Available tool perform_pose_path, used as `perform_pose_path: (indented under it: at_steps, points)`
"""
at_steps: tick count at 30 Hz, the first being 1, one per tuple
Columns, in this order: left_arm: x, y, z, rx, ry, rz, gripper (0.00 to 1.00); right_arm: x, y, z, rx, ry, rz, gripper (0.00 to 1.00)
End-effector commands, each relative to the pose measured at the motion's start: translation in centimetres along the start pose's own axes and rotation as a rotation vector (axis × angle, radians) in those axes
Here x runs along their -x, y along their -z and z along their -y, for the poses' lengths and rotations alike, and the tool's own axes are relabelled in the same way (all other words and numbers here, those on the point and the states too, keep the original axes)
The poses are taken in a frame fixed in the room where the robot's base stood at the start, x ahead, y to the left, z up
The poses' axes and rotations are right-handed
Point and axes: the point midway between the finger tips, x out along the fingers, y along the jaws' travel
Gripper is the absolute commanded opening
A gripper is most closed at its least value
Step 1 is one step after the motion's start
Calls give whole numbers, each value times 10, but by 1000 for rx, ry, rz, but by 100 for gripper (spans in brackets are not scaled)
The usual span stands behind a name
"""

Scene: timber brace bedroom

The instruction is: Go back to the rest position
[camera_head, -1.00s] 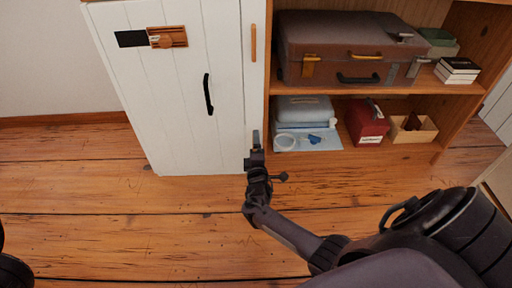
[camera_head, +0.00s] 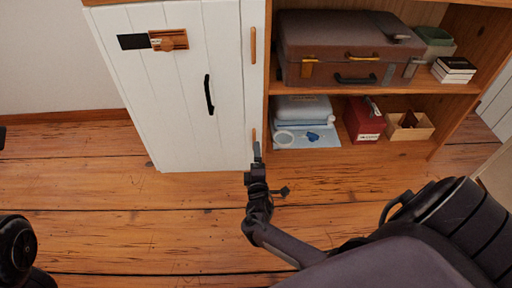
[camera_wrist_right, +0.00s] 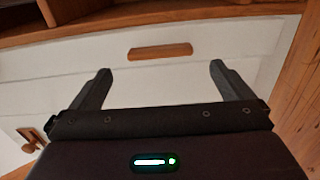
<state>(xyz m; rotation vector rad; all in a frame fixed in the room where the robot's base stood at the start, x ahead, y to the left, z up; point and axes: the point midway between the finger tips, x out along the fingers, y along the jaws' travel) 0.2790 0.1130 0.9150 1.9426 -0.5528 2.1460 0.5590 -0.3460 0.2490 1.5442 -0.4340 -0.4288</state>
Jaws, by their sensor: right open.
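My right gripper (camera_head: 257,152) is in front of the lower right edge of the white cabinet (camera_head: 180,90), near the shelf unit's left side. In the right wrist view its two fingers (camera_wrist_right: 157,85) are spread wide with nothing between them. A wooden handle (camera_wrist_right: 160,51) on a white panel shows beyond the fingers there, apart from them. At the left edge of the head view, dark parts of my left arm (camera_head: 18,250) show, but the left gripper's fingers cannot be made out.
The cabinet has a black handle (camera_head: 208,95) and a wooden latch (camera_head: 168,40). The shelf unit (camera_head: 400,92) holds a brown suitcase (camera_head: 345,45), a red box (camera_head: 364,120), a wooden bin (camera_head: 409,127) and books (camera_head: 453,70). The plank floor (camera_head: 120,220) in front is clear.

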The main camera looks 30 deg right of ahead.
Motion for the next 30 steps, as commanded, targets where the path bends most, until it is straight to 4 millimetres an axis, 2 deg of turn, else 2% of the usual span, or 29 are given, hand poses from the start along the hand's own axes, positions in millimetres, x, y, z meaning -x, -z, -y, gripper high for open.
perform_pose_path:
  at_steps: [6,19,22,23,26,29,30]
  points:
    - [3,-2,2,0,7,15,100,12,0,0,-1,0,0,100]
    - [3,-2,2,0,7,15,100,12,0,0,0,0,0,100]
    - [2,-2,2,-1,6,14,100,11,4,-5,-19,-9,-10,100]
    - [2,-2,2,-1,7,16,100,11,8,-10,-37,-16,-20,100]
    - [2,-3,4,0,11,23,100,9,32,-42,-160,-63,-87,100]
    - [2,-5,5,1,18,37,100,12,67,-98,-360,-136,-204,100]
    - [2,-6,6,2,21,42,100,16,82,-125,-451,-168,-261,100]
